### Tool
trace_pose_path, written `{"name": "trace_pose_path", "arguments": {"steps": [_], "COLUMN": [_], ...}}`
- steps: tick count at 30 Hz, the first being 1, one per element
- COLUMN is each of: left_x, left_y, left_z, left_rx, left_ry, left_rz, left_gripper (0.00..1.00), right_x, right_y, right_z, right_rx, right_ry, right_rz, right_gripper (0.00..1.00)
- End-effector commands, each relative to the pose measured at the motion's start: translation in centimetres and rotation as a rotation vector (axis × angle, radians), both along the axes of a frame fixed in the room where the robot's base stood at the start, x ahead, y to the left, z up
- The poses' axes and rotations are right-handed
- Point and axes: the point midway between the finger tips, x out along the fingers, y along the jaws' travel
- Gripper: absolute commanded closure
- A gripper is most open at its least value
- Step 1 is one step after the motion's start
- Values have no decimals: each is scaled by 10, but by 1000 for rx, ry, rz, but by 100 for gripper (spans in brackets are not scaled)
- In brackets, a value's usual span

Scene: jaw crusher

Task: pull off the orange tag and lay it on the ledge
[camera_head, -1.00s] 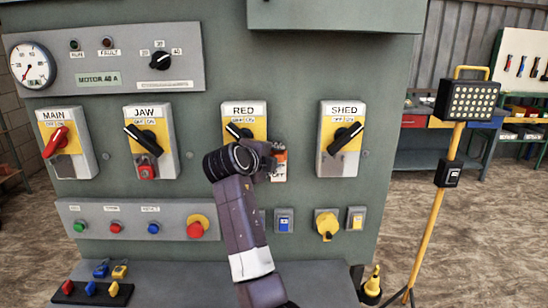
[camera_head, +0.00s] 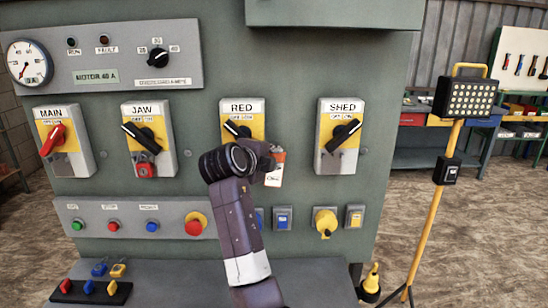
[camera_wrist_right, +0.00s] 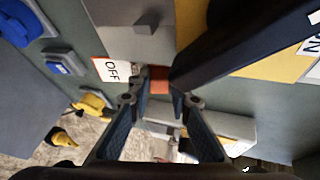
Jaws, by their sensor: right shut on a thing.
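The orange tag (camera_head: 273,179), with a white lower part, shows just right of my right gripper (camera_head: 268,160), in front of the RED switch box (camera_head: 257,112). It hangs tilted. My right gripper is shut on the tag, and my wrist hides part of the box. In the right wrist view, an orange piece (camera_wrist_right: 160,80) lies between the fingertips, and a white OFF label (camera_wrist_right: 111,70) shows to their left. I cannot tell whether the tag still touches the box. The grey ledge (camera_head: 200,280) runs along the bottom of the panel. My left gripper is not in view.
The ledge holds a black rack (camera_head: 75,297) with coloured pieces, and blue and yellow padlocks (camera_head: 118,270) at the left. Its middle is bare left of my arm. Buttons and sockets (camera_head: 326,222) stick out below the switches. A yellow lamp stand (camera_head: 430,210) stands at the right.

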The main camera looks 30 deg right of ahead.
Motion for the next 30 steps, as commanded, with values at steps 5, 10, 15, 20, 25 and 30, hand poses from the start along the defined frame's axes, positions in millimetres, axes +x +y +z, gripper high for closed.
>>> {"name": "trace_pose_path", "arguments": {"steps": [5,10,15,20,25,30], "left_x": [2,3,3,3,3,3], "left_y": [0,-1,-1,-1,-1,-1], "left_z": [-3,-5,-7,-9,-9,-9], "left_rx": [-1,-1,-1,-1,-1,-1], "left_ry": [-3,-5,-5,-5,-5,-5], "left_rz": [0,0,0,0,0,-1], "left_gripper": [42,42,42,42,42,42], "right_x": [-8,-15,-22,-28,-31,-31], "right_y": [5,10,15,17,19,19], "right_z": [-1,-1,-1,-1,0,0], "right_rx": [1,0,0,-1,0,0], "right_ry": [-1,0,-1,-1,0,0], "right_rz": [1,0,2,0,-1,-1], "right_gripper": [100,100,100,100,100,100]}}
